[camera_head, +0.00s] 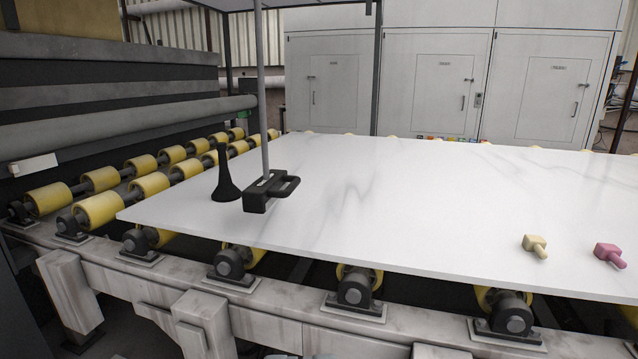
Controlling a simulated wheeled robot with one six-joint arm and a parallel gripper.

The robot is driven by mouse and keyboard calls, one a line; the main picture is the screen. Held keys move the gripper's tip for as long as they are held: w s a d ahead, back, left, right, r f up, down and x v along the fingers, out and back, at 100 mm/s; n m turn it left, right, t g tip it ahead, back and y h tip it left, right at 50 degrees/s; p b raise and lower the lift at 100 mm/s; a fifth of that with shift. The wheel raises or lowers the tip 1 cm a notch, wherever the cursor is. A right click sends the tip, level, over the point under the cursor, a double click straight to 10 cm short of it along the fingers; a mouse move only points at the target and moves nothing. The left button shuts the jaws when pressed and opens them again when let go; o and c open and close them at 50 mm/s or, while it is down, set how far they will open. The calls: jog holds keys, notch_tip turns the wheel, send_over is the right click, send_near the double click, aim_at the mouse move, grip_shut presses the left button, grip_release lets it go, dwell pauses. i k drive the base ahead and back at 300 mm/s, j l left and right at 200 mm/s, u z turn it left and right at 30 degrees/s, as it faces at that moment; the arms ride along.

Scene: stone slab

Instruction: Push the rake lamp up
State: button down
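The rake lamp appears to be the black block with a loop handle (268,192) at the lower end of a thin grey upright rod (262,90), left of the middle. It sits low, at the near left part of the white stone slab (400,200). I cannot tell whether it touches the slab. The handle points to the right. My gripper is not in view.
A black flared object (225,178) stands upright just left of the lamp. A cream stamp-like piece (535,245) and a pink one (609,254) lie at the slab's near right. Yellow rollers (150,187) carry the slab. Its middle is clear.

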aim_at(261, 195)
jog(key=i+l, duration=0.95)
jog(key=i+u, duration=0.05)
jog(key=i, duration=0.1)
